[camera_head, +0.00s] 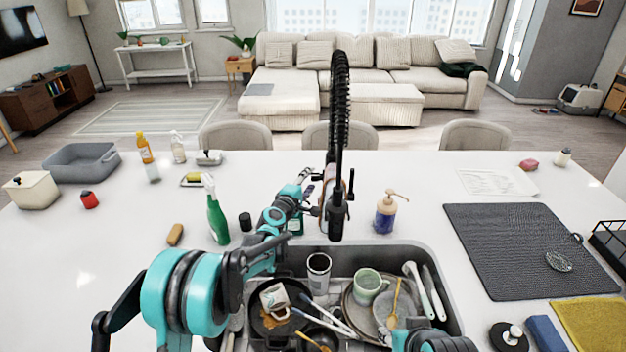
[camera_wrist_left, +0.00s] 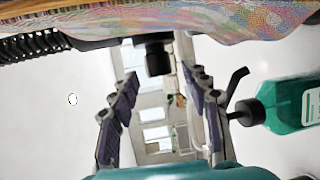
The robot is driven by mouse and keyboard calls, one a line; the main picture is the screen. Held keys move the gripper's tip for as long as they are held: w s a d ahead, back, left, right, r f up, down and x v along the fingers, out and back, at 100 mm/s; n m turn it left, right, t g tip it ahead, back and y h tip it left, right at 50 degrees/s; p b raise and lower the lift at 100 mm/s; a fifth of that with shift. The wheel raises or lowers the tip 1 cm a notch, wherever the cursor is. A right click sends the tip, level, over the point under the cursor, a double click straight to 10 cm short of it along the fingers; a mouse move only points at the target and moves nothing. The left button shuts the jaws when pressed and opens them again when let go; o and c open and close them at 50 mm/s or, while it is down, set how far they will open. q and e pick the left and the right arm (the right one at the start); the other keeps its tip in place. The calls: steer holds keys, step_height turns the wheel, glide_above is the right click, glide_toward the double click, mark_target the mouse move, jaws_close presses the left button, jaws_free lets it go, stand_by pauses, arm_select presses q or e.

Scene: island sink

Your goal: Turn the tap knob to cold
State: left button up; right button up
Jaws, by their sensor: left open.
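The black tap (camera_head: 340,120) with its coiled spring neck stands at the back edge of the sink. A thin black lever, likely the knob (camera_head: 351,182), shows at the right of its lower body. My left gripper (camera_head: 312,198) is open beside the tap's lower body, partly hidden by my arm. In the left wrist view its two fingers (camera_wrist_left: 160,115) are apart with nothing held between them. A dark cylinder (camera_wrist_left: 158,55) shows beyond the fingers, near the spring neck (camera_wrist_left: 35,45). I cannot tell whether the gripper touches the tap. My right gripper is out of view.
The sink (camera_head: 440,270) holds a pan, mugs, plates and utensils. A green spray bottle (camera_head: 217,215) stands left of my left arm. A soap dispenser (camera_head: 386,212) stands right of the tap. A green bottle (camera_wrist_left: 295,105) is close beside the gripper. A dark mat (camera_head: 510,240) lies right.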

arm_select(q)
steer(key=shift+x, duration=1.55)
jaws_close()
steer(key=shift+r, duration=0.1)
steer(key=n+g+y+p, duration=0.1)
steer(key=g+p, duration=0.2)
steer(key=shift+r, duration=0.1)
steer(key=shift+n+g+y+p, duration=0.3)
steer(key=shift+n+g+p, duration=0.3)
steer(key=shift+g+p, duration=1.1)
steer(key=shift+s+g, duration=0.1)
steer(key=shift+g, duration=0.2)
